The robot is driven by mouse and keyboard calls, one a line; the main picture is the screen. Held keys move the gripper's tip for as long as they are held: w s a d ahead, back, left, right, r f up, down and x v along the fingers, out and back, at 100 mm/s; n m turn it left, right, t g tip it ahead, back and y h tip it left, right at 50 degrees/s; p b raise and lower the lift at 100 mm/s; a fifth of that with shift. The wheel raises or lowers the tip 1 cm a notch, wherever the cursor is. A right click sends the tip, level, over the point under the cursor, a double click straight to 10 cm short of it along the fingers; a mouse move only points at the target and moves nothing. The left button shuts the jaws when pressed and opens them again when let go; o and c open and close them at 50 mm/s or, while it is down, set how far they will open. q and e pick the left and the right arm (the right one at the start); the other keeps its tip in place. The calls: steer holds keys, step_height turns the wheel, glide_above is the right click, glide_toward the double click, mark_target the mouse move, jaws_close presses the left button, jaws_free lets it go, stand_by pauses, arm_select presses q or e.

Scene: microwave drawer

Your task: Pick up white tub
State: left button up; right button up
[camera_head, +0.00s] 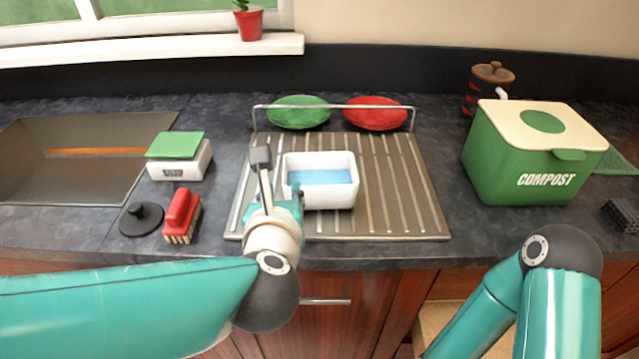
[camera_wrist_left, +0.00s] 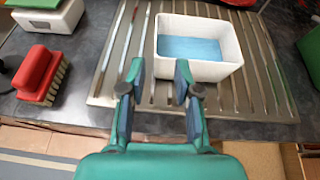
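The white tub (camera_head: 330,197) stands upright on the ribbed metal draining board (camera_head: 400,190). It is open-topped with a flat blue surface inside. It also shows in the left wrist view (camera_wrist_left: 215,71). My left gripper (camera_head: 279,172) is open and empty at the tub's near left side. In the left wrist view my left gripper's fingertips (camera_wrist_left: 158,70) are spread, one left of the tub and one overlapping its front left corner. I cannot tell whether that finger touches the tub. My right arm is at the lower right, but its gripper is out of view.
A wire rack (camera_head: 336,106) with a green plate (camera_head: 299,112) and a red plate (camera_head: 375,113) stands behind the tub. Left are a scale (camera_head: 180,160), red brush (camera_head: 182,215), black lid (camera_head: 141,219) and sink (camera_head: 60,170). A green compost bin (camera_head: 520,165) stands right.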

mark_target(285, 184)
arm_select(q)
steer(key=x, duration=0.8)
steer(key=p+x, duration=0.1)
steer(key=shift+w+a, duration=0.2)
steer(key=shift+a, duration=0.2)
steer(key=shift+w+f, duration=0.25)
steer(key=shift+w, duration=0.25)
jaws_close()
steer(key=shift+r, duration=0.1)
